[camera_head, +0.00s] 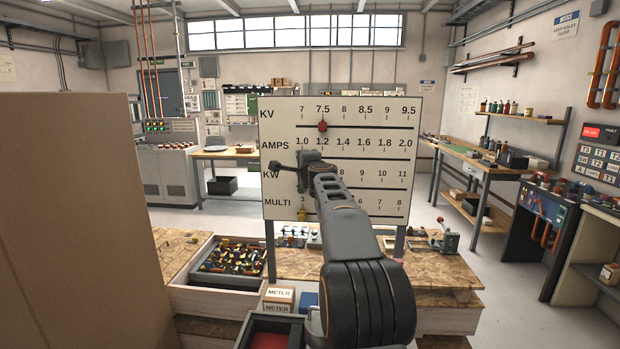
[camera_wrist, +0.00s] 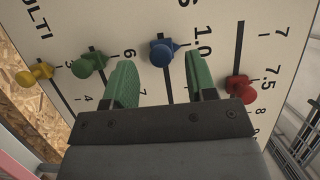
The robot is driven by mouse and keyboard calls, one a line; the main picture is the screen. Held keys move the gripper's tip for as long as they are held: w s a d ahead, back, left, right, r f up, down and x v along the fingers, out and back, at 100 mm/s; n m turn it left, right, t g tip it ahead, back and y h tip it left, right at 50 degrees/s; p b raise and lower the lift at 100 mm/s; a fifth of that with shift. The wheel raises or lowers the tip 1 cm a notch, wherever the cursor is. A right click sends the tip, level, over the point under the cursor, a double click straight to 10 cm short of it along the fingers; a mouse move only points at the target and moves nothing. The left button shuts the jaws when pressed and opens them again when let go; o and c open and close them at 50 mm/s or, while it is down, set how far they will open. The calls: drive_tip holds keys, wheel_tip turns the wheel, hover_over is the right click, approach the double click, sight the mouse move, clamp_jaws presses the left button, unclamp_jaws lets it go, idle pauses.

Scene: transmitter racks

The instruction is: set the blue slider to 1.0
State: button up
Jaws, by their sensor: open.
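The white board (camera_head: 385,175) carries four labelled scales, KV, AMPS, KW and MULTI. In the wrist view the blue slider (camera_wrist: 161,54) stands on its track, its pointer beside the 1.0 label; I cannot tell if it is exactly on the mark. My gripper (camera_wrist: 160,78) is open, with a green finger on each side of the blue knob and gaps between.
The red slider (camera_wrist: 240,89) is close to my gripper, near 7.5. The green slider (camera_wrist: 84,66) is near 6 and the yellow slider (camera_wrist: 32,75) near 3. A brown panel (camera_head: 75,220) blocks the left.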

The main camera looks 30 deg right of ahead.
drive_tip(key=b+v, duration=0.2)
drive_tip(key=v, duration=0.7)
drive_tip(key=shift+s+a+b, duration=0.15)
drive_tip(key=shift+s+b, duration=0.25)
drive_tip(key=s+a+f+n+g+y+p, duration=0.1)
drive_tip(key=s+a+f+n+g+y, duration=0.25)
drive_tip(key=a+f+n, duration=0.45)
drive_tip(key=s+a+f+n+g+y, duration=0.3)
drive_tip(key=a+f+g, duration=0.15)
drive_tip(key=f, duration=0.65)
drive_tip(key=s+a+f+n+g+p, duration=0.1)
drive_tip(key=s+a+f+n+g, duration=0.1)
drive_tip(key=s, duration=0.4)
drive_tip(key=s+a+f+n+g+h+p, duration=0.1)
drive_tip(key=s+a+f+n+g, duration=0.1)
drive_tip(key=s+a+f+n, duration=0.2)
drive_tip(key=s+a+f+n+g+p, duration=0.1)
drive_tip(key=s+a+f+n, duration=0.2)
drive_tip(key=s+a, duration=0.3)
drive_tip(key=shift+s+f+n+g, duration=0.2)
drive_tip(key=shift+s+n+g, duration=0.35)
drive_tip(key=shift+s, duration=0.7)
drive_tip(key=shift+a+h, duration=0.1)
drive_tip(key=shift+h, duration=0.15)
